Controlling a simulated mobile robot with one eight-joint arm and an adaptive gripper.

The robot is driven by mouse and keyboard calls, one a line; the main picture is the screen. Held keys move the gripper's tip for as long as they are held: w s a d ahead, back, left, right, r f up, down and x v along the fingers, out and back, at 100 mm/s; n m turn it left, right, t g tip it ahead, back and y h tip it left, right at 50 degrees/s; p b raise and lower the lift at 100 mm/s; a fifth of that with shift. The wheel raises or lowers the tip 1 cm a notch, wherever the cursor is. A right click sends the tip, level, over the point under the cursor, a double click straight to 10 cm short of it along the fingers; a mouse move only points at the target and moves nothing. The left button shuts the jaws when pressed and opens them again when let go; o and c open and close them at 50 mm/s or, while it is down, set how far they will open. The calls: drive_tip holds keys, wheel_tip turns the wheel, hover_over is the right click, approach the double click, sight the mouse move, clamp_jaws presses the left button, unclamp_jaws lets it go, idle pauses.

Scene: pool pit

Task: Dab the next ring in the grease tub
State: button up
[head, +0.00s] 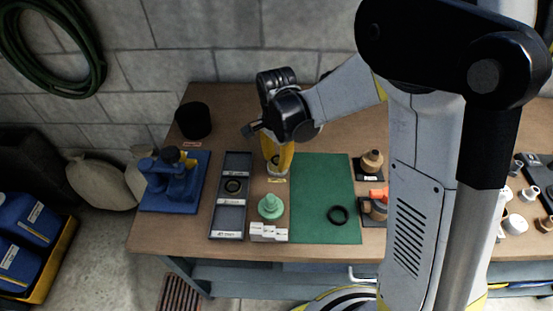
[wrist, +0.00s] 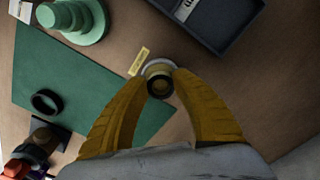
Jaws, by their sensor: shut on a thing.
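In the wrist view my gripper (wrist: 160,82) is shut on a small dark ring (wrist: 160,86). The ring is in front of a round pale-rimmed tub (wrist: 157,65), probably the grease tub, beside a small yellow label (wrist: 138,61). I cannot tell whether the ring touches the grease. Another dark ring (head: 233,186) lies in the long dark tray (head: 234,161). A larger black ring (head: 338,215) lies on the green mat (head: 320,180).
A blue fixture (head: 174,180) and a black cup (head: 193,120) are farther left. Brass fittings (head: 371,162) stand right of the mat. The mat is mostly clear.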

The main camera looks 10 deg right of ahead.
drive_tip(key=shift+r+p, duration=2.45)
drive_tip(key=shift+r, duration=1.1)
drive_tip(key=shift+f, duration=0.1)
